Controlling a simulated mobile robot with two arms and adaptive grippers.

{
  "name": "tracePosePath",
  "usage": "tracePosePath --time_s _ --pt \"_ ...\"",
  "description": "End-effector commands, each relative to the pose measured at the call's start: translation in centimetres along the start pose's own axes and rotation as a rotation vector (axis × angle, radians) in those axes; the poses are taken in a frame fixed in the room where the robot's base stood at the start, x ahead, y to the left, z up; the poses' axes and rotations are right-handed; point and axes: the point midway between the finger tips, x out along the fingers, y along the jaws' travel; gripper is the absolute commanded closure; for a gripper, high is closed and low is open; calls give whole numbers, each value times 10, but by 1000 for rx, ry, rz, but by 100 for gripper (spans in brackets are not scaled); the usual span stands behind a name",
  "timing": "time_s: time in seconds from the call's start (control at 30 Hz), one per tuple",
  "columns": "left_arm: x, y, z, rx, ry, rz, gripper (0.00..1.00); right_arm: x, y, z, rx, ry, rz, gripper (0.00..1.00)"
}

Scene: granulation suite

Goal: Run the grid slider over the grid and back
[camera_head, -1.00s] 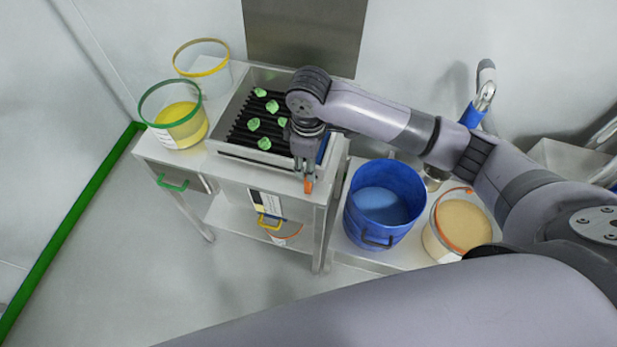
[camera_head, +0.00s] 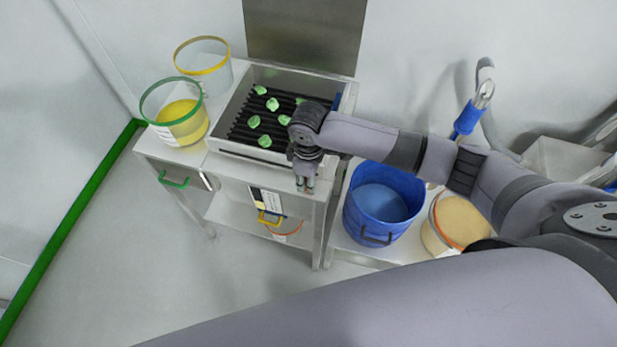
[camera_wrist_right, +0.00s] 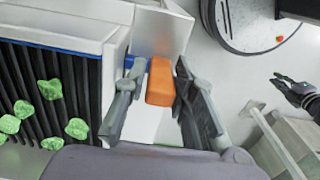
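The grid (camera_head: 243,122) is a set of black bars in a steel frame, with several green lumps on it. The slider's blue bar (camera_head: 337,101) shows at the grid's right edge, mostly hidden by my right arm. In the right wrist view, its orange handle (camera_wrist_right: 160,83) sits between the fingers of my right gripper (camera_wrist_right: 162,72), which look apart with narrow gaps on both sides. In the head view my right gripper (camera_head: 305,187) points down at the front right corner and hides the handle. A dark gripper, apparently my left one (camera_wrist_right: 285,84), shows at the wrist view's right edge.
Two clear tubs, one green-rimmed (camera_head: 172,120) and one yellow-rimmed (camera_head: 205,65), stand left of the grid. A blue bucket (camera_head: 382,205) and an orange-rimmed tub (camera_head: 458,222) stand to the right, lower down. A steel panel (camera_head: 305,35) rises behind the grid.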

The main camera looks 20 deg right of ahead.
Motion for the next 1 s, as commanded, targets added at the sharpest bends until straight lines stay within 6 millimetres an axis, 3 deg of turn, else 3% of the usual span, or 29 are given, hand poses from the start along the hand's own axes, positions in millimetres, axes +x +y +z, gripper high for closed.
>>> tracePosePath --time_s 0.33,0.7,1.0 --pt "0 0 0 0 0 0 87 0 0 0 0 0 0 100" --pt "0 0 0 0 1 0 87 -1 0 -1 0 1 1 100" --pt "4 0 0 -1 1 0 87 -1 1 -24 1 2 2 100"
